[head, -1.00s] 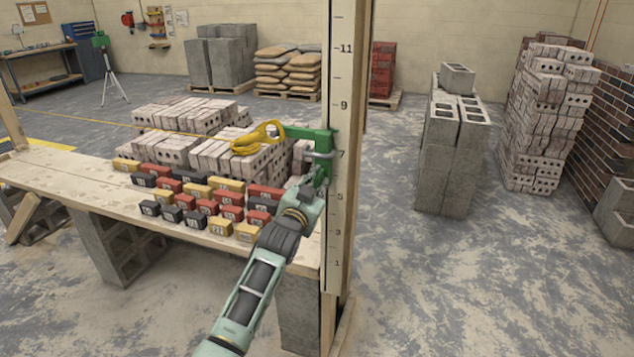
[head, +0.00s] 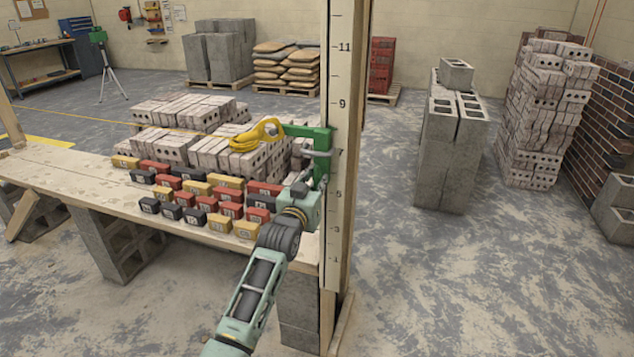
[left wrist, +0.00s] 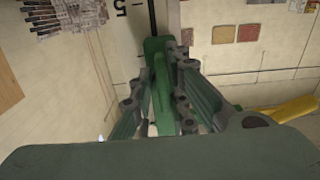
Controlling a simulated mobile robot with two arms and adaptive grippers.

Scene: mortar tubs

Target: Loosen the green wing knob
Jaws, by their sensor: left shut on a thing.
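A green clamp (head: 312,134) sits on the tall pole with number marks (head: 335,110), at the right end of the plank. A coil of yellow line (head: 257,135) hangs at its left end. My left gripper (head: 318,182) is at the lower part of the clamp, seen mostly from behind. In the left wrist view my left gripper (left wrist: 158,88) has its two fingers on either side of the green wing knob (left wrist: 163,95) and is shut on it. The knob's outer end and the finger contact are partly hidden. My right gripper is not in view.
Several red, yellow and black blocks (head: 205,203) stand on the plank (head: 60,170) left of my arm. Brick stacks (head: 165,145) lie behind them. Grey concrete blocks (head: 447,155) stand at right. The floor between pole and blocks is free.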

